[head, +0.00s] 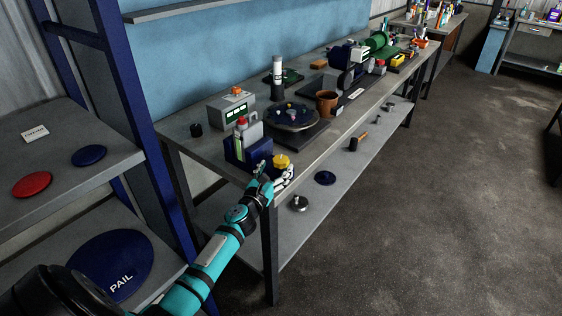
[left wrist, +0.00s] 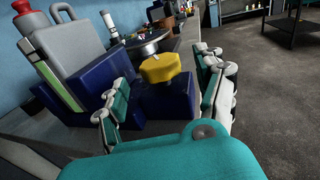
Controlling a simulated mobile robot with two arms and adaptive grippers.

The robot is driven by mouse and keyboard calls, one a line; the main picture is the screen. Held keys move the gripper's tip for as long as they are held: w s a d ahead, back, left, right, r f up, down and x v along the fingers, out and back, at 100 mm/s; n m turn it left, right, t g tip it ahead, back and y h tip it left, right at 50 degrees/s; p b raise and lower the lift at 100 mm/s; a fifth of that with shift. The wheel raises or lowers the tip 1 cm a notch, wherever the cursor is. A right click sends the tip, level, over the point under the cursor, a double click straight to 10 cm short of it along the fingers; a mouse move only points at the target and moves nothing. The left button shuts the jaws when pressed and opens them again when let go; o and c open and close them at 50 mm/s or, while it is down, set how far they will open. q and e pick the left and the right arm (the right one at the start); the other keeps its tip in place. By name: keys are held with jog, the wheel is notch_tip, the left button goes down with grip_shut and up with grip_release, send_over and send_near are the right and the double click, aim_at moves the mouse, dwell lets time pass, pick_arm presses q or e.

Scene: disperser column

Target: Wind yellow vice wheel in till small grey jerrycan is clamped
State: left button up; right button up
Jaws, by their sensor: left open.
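The small grey jerrycan (head: 254,131) has a red cap and a green strip. It stands in the dark blue vice (head: 236,158) at the near end of the bench; the left wrist view shows the jerrycan (left wrist: 82,42) between blue jaws (left wrist: 98,80). I cannot tell whether both jaws touch it. The yellow vice wheel (head: 281,160) is on the vice's near right side. My left gripper (head: 273,175) is open there. In the left wrist view its fingers stand on either side of the yellow wheel (left wrist: 160,68), with no clear contact. My right gripper is out of view.
The grey bench (head: 206,155) also holds a round dark turntable (head: 292,117), a brown pot (head: 326,102) and a grey box (head: 231,111). A lower shelf (head: 330,190) runs beneath. A blue-framed rack (head: 165,125) stands at left. The floor at right is clear.

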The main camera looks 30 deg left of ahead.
aim_at(274, 164)
pick_arm(q)
jog(key=w, duration=0.3)
jog(key=w+a, duration=0.1)
jog(key=w, duration=0.1)
jog(key=shift+b, duration=0.3)
jog(key=shift+s, duration=0.1)
jog(key=c, duration=1.2)
jog(key=shift+h, duration=0.3)
jog(key=shift+m+h, duration=0.8)
jog(key=shift+h, duration=0.2)
jog(key=shift+f+m+h+b, duration=0.15)
jog(key=shift+m+h+b, duration=0.15)
jog(key=shift+m+h, duration=0.6)
jog(key=m+h+b, duration=0.2)
jog(key=h+b, duration=0.1)
jog(key=h, duration=0.1)
jog(key=shift+f+g, duration=0.1)
jog(key=shift+g, duration=0.2)
jog(key=shift+r+m+g+h+b, duration=0.2)
jog(key=shift+m+g+h+b, duration=0.4)
jog(key=shift+m+h+b, duration=0.65)
